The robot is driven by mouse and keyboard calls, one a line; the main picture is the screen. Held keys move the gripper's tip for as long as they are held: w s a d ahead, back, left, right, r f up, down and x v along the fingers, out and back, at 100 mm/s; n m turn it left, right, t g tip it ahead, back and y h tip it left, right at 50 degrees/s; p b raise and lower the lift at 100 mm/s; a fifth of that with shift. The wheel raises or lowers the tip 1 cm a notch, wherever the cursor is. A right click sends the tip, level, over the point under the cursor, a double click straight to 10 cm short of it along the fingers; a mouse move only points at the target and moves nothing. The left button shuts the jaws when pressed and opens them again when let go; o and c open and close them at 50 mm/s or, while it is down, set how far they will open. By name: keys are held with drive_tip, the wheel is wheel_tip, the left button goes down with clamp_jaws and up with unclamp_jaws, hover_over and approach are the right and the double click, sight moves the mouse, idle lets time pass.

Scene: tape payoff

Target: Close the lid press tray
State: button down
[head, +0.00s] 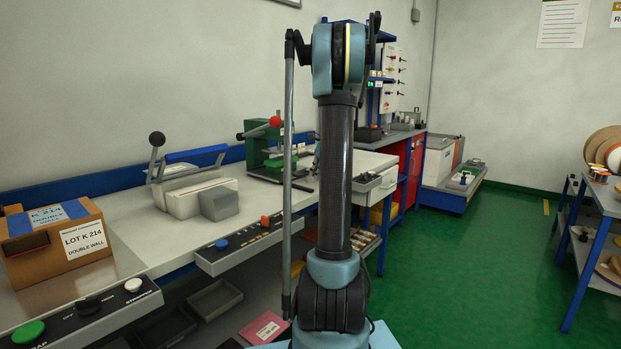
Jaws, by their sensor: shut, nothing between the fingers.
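A green press (256,147) with a red-knobbed lever stands on the white bench, left of my arm. I cannot tell for sure which one is the lid press tray. My arm stands upright in the middle of the picture, and my gripper is not in view.
A white sealer-like device (194,187) with a black-knobbed lever and a cardboard box (57,238) stand on the bench at left. Button panels (247,246) run along its front edge. A blue rack (590,235) stands at far right. The green floor between is clear.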

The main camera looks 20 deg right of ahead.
drive_tip(key=shift+w+a, duration=0.2)
drive_tip(key=shift+w, duration=0.1)
drive_tip(key=shift+a+r, duration=0.1)
